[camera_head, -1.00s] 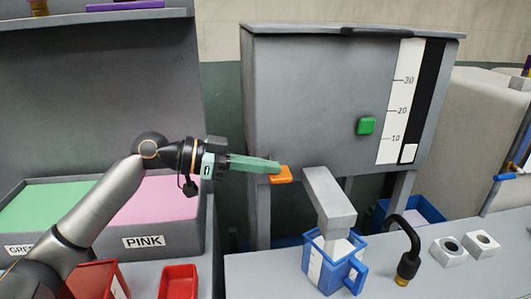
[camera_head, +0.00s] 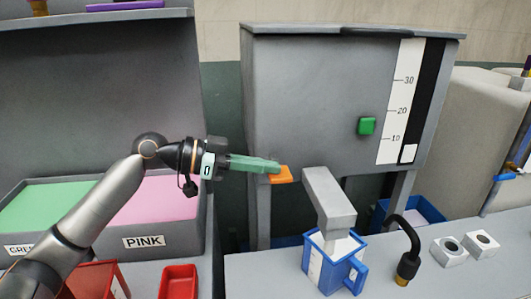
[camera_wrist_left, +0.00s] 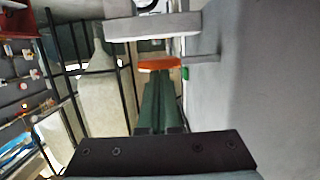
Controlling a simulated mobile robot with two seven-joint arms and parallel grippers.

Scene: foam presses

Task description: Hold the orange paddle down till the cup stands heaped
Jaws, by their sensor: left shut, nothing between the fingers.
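The orange paddle (camera_head: 281,174) juts from the lower front of the grey press, left of its spout (camera_head: 328,200). My left gripper (camera_head: 277,167) is shut and empty, its green fingertips at the paddle's upper edge; I cannot tell whether they touch. The paddle also shows in the left wrist view (camera_wrist_left: 158,64), just beyond the fingertips (camera_wrist_left: 160,78). The blue cup (camera_head: 334,264) stands upright under the spout, with pale stuff partly visible inside; its fill level is hard to tell. My right gripper is out of view.
The press (camera_head: 310,100) carries a green button (camera_head: 367,126) and a scale (camera_head: 400,100) marked 10 to 30. A black hooked tube (camera_head: 404,245) and two grey blocks (camera_head: 465,247) stand right of the cup. Pink and green bins (camera_head: 155,200) and red containers (camera_head: 178,282) lie left.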

